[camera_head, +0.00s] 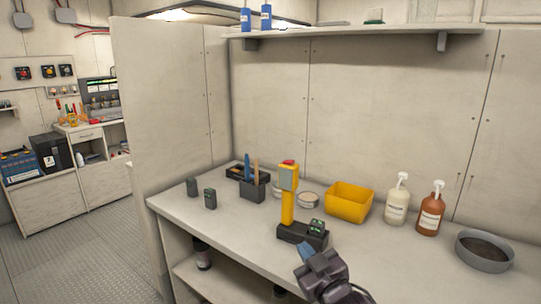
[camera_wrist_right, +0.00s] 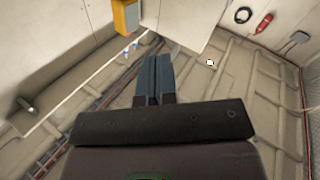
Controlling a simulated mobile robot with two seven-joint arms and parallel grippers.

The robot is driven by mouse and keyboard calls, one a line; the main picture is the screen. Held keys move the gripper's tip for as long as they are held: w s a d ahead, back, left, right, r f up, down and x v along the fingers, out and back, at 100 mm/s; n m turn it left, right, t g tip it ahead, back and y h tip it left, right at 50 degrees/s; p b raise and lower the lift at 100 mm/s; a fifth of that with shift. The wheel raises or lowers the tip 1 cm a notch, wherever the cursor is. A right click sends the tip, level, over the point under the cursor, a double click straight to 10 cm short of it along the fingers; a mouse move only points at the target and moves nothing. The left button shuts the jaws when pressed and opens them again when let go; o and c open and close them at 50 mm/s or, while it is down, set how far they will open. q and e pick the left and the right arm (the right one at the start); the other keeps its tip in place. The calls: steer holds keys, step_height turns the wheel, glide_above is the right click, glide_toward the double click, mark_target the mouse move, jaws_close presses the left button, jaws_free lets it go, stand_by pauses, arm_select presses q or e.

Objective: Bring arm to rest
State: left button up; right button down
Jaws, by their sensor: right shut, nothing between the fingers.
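My right gripper (camera_head: 303,251) is at the front edge of the bench, just in front of the black charging base (camera_head: 297,234). Its fingers also show in the right wrist view (camera_wrist_right: 153,78), pressed together and empty. A yellow handheld device (camera_head: 288,200) with a grey head and red top stands upright on the base. Whether the gripper touches the base is unclear in the head view. My left gripper is in neither view.
On the bench (camera_head: 240,236) are an orange-yellow bin (camera_head: 348,202), two pump bottles (camera_head: 397,202), (camera_head: 431,211), a round grey pan (camera_head: 484,250) and a dark tool caddy (camera_head: 254,187). A shelf (camera_head: 365,32) hangs above. Floor (camera_head: 85,265) is open at left.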

steer(key=s+d+f+m+g+h, duration=0.3)
steer(key=s+d+f+m+h, duration=0.2)
steer(key=s+d+f, duration=1)
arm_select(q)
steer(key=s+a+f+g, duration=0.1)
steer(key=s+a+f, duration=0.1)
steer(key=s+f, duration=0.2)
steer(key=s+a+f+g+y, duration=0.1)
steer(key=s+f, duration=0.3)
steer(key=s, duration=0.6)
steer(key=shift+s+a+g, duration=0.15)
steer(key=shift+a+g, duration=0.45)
arm_select(e)
steer(key=s+d+f+m+g+h, duration=0.1)
steer(key=s+d+f, duration=0.1)
steer(key=s+f, duration=0.4)
steer(key=s+d+f+m+g+h, duration=0.1)
steer(key=s+d+f+g, duration=0.1)
steer(key=s+f, duration=0.4)
steer(key=s, duration=0.4)
steer(key=shift+d, duration=0.35)
